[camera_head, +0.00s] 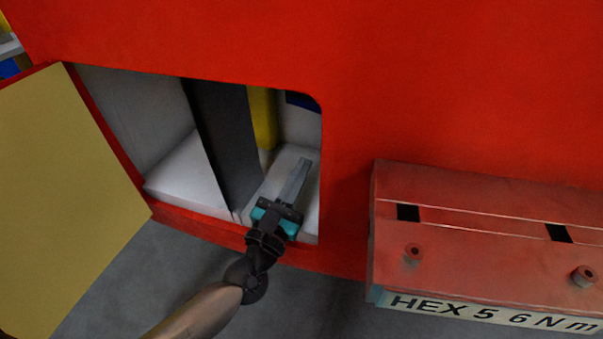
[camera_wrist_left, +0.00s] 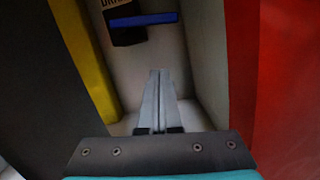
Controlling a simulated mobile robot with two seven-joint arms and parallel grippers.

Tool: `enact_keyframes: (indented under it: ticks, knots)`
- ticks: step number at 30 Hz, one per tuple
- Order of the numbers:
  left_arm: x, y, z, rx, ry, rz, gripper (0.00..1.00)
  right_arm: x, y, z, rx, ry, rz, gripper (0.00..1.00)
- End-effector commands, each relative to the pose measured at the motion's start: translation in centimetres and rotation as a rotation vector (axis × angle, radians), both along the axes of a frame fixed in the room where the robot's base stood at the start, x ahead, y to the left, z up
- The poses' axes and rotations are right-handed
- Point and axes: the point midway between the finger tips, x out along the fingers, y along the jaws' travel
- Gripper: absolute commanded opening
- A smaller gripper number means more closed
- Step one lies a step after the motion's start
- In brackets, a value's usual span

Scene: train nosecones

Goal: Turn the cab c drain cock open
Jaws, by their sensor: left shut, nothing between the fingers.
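The drain cock shows in the left wrist view as a blue bar handle (camera_wrist_left: 143,19) lying roughly level across a dark body (camera_wrist_left: 128,36). A partly cut-off label, perhaps "DRAIN", is above it. In the head view a small dark blue patch (camera_head: 302,101) shows at the opening's upper right corner, mostly hidden by the red shell. My left gripper (camera_head: 302,166) reaches into the right compartment of the opening. Its fingers (camera_wrist_left: 160,76) are shut and empty, below and apart from the blue handle in the left wrist view. My right gripper is not in view.
A dark divider (camera_head: 222,135) and a yellow post (camera_head: 263,118) stand left of my gripper. The red shell (camera_head: 450,90) borders the opening closely on the right. An open door panel (camera_head: 65,200) is at left. A red box marked "HEX 5 6 N m" (camera_head: 480,225) juts out at right.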

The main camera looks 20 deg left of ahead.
Motion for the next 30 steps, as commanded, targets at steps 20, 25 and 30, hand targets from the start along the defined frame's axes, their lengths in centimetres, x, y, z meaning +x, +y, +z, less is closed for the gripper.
enact_keyframes:
  ticks: [20,25,30]
  knots:
    - [5.8,-0.9,4.4,-0.001,0.001,0.0,0.0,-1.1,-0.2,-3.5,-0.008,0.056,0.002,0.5]
    - [5.8,-1.0,5.1,-0.001,0.001,0.0,0.0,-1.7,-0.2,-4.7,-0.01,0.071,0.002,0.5]
    - [5.8,-1.0,5.4,0.0,0.001,0.0,0.0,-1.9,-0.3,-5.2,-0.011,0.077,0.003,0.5]
